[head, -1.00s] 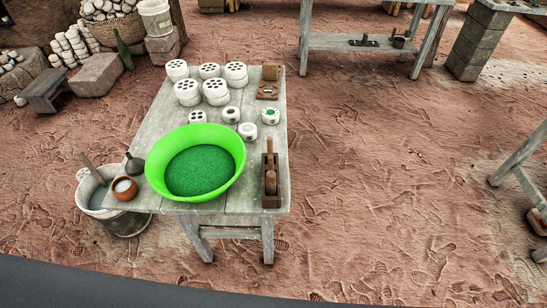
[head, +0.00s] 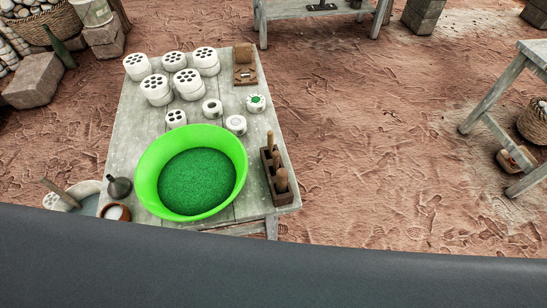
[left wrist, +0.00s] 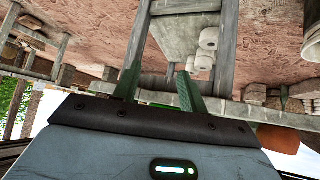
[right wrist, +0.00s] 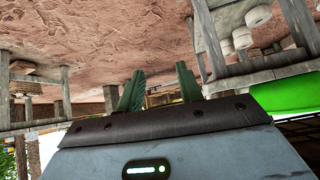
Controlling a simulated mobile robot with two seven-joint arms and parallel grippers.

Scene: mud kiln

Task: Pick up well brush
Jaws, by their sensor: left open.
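A dark wooden rack (head: 283,197) stands at the right front corner of the grey table (head: 236,209). Upright wooden-handled tools (head: 281,180) stand in it. One of them may be the well brush, but their working ends are hidden and I cannot tell which. My left gripper (left wrist: 158,70) is open and empty in the left wrist view. My right gripper (right wrist: 160,68) is open and empty in the right wrist view. Neither gripper shows in the head view, and neither touches the rack.
A bright green basin (head: 236,150) of green grains fills the table's front. White perforated blocks (head: 187,83) and small white pieces (head: 235,124) stand behind it. A funnel (head: 119,188), a clay bowl (head: 117,212) and a bucket (head: 85,193) are at left. Open ground lies right of the table.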

